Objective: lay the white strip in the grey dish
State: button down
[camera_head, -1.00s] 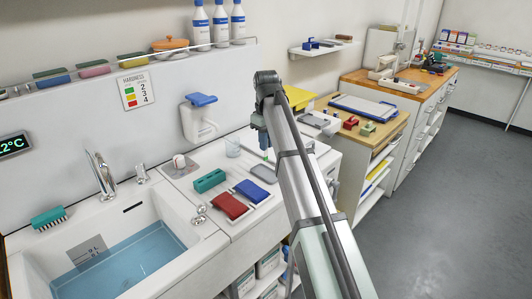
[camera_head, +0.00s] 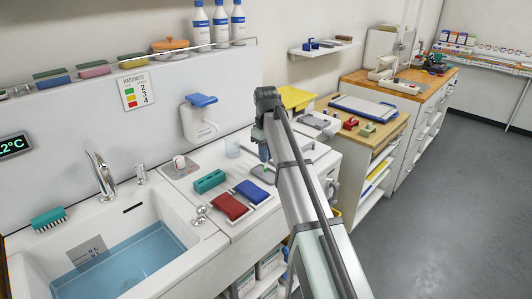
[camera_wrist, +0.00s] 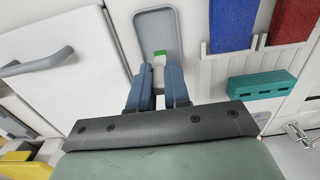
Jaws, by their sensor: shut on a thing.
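The grey dish (camera_wrist: 150,22) is a shallow rounded tray in the wrist view, straight ahead of my fingertips. In the head view the dish (camera_head: 262,174) lies on the white counter, partly hidden by my arm. My gripper (camera_wrist: 159,68) has blue fingers and is shut on the white strip (camera_wrist: 158,61). A small green end of the strip shows beyond the fingertips, over the near end of the dish. In the head view my gripper (camera_head: 265,156) points down just above the dish. Whether the strip touches the dish cannot be told.
A blue pad (camera_head: 253,192) and a red pad (camera_head: 230,206) lie in front of the dish, with a teal block (camera_head: 210,181) beside them. The water-filled sink (camera_head: 130,255) is at the left.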

jog(key=shift+f, duration=0.25)
jog(key=c, duration=1.1)
grip_release()
jog(key=shift+r, duration=0.1)
jog(key=shift+r, duration=4.3)
